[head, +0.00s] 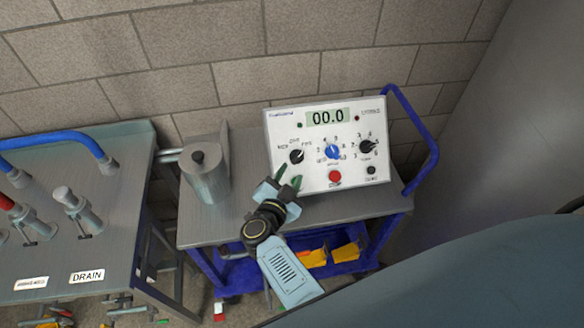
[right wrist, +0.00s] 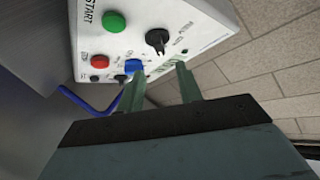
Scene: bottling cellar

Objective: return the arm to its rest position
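My right gripper (head: 290,178) is in front of the lower left part of a white control box (head: 350,183). Its two greenish fingers stand apart with nothing between them. In the right wrist view the open fingers (right wrist: 160,85) point toward the box face (right wrist: 190,25), and the green START button (right wrist: 113,22) is clear of them. I cannot tell whether a fingertip touches the box. The box display (head: 327,117) reads 00.0. My left gripper is not in view.
The box stands on a cart (head: 240,222) with a blue push handle (head: 428,165), beside a grey lidded pot (head: 207,176). A metal bench (head: 110,215) with valves and a DRAIN label is at the left. A block wall (head: 170,60) is behind.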

